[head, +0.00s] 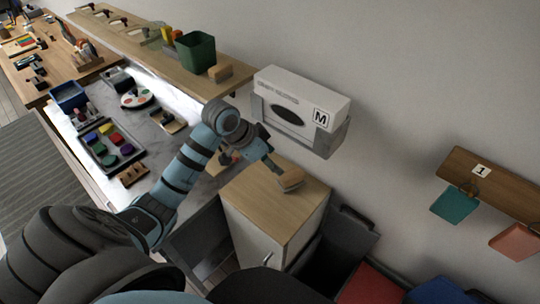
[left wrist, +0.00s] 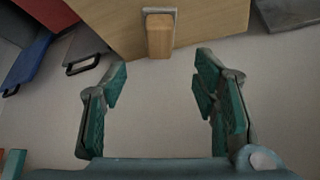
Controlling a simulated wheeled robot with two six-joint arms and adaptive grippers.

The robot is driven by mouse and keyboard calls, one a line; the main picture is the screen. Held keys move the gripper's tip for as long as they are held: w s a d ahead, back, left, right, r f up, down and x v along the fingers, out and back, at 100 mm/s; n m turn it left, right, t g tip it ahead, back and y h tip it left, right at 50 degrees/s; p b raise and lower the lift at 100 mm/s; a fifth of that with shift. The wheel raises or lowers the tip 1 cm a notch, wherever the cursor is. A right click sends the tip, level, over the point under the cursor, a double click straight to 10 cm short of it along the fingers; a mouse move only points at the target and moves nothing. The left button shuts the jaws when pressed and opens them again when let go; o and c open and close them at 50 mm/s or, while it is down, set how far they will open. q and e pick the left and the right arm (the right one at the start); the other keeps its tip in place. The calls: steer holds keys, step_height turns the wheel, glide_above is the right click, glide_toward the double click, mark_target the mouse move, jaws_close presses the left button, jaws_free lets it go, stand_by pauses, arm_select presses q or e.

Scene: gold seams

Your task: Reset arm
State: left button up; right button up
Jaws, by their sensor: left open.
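My left arm reaches across the middle of the head view. Its gripper (head: 258,163) is above the near-wall end of the small wood-topped cabinet (head: 255,211), below the white wall dispenser. In the left wrist view the two green-padded fingers (left wrist: 163,72) stand wide apart with nothing between them. A small wooden block (left wrist: 159,42) with a grey plate lies at the edge of a wooden top, ahead of the fingers and apart from them. In the head view a wooden block (head: 291,179) sits on the cabinet top near the gripper. My right gripper is not in view.
A white dispenser marked M (head: 302,108) hangs on the wall close to the gripper. A shelf (head: 140,40) holds a green bin (head: 195,52). A worktop carries a paint tray (head: 110,146). A wall board (head: 497,184) with hanging tags is at right. Red and blue bins stand below.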

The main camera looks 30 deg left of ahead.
arm_select(q)
steer(key=shift+s+r, duration=0.15)
steer(key=shift+r, duration=0.15)
steer(key=shift+n+g+y, duration=0.4)
steer(key=shift+n+y, duration=0.2)
steer(key=shift+n, duration=0.1)
steer(key=s+d+f, duration=0.1)
steer(key=s+f, duration=0.2)
steer(key=s+d+f, duration=0.1)
steer(key=s+f, duration=0.1)
steer(key=s, duration=0.1)
steer(key=s+d+f, duration=0.1)
steer(key=s+f, duration=0.2)
steer(key=shift+s+d+f, duration=0.1)
steer(key=shift+s+f, duration=0.1)
steer(key=shift+f, duration=0.1)
steer(key=s+f+n+y, duration=0.2)
steer(key=s+f+n, duration=0.1)
steer(key=s, duration=1.1)
step_height(320, 180, down, 20)
steer(key=s+a+r+n+g, duration=0.1)
steer(key=s+a+g, duration=0.1)
steer(key=s+f+g+b, duration=0.1)
steer(key=s+f, duration=1.3)
steer(key=shift+s+y, duration=0.2)
steer(key=shift+y, duration=0.1)
